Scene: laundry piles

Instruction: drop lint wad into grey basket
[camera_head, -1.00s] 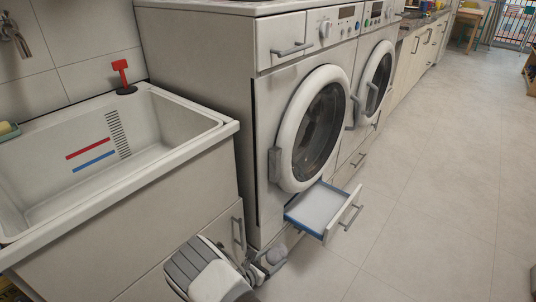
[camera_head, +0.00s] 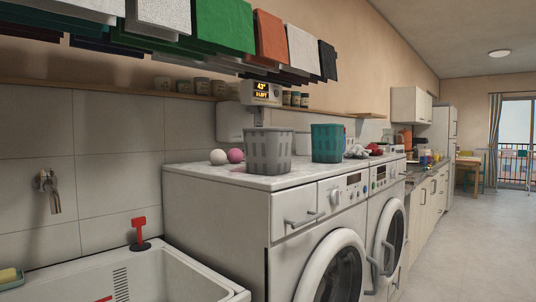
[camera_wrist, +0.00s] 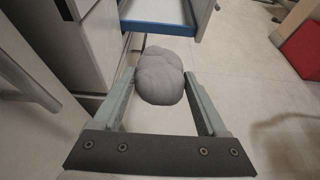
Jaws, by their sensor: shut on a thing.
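The grey basket (camera_head: 268,152) stands upright on top of the left washing machine in the head view, with slotted sides; its inside is hidden from this angle. A lumpy grey lint wad (camera_wrist: 160,78) shows in the wrist view. My gripper (camera_wrist: 161,84) is shut on the lint wad, one finger on each side of it. The wad is near the open blue-edged drawer (camera_wrist: 160,28), low by the machine front. My gripper and the wad are out of the head view now.
A teal basket (camera_head: 327,143) stands right of the grey basket. A white ball (camera_head: 218,157) and a pink ball (camera_head: 235,156) lie left of it. A sink (camera_head: 130,280) is at lower left. Open floor (camera_head: 463,245) lies right.

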